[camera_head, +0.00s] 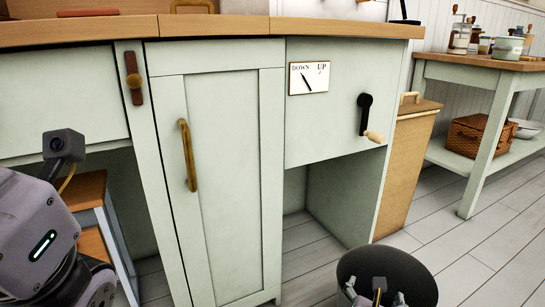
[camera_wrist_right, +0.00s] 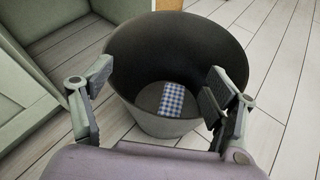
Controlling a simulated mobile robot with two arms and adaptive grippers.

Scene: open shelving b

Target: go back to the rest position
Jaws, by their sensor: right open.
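My right gripper (camera_wrist_right: 158,88) is open in the right wrist view, with its two fingers wide apart and nothing between them. It is above a round bin (camera_wrist_right: 140,45), dark inside, on the floor. A blue-and-white checked piece (camera_wrist_right: 172,99), like a cloth, lies at the bottom of the bin, clear of the fingers. In the head view my right gripper (camera_head: 375,292) shows at the bottom edge, in front of the bin (camera_head: 405,265). Part of my left arm shows at the lower left of the head view, but its fingers are out of sight.
A pale green counter with a wooden top (camera_head: 330,27) stands ahead, its cabinet door (camera_head: 225,180) shut. A crank handle (camera_head: 374,136) sticks out beside a DOWN/UP plate (camera_head: 309,78). A side table (camera_head: 480,68) holds jars and a basket (camera_head: 475,140). Floor (camera_head: 510,245) is clear at right.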

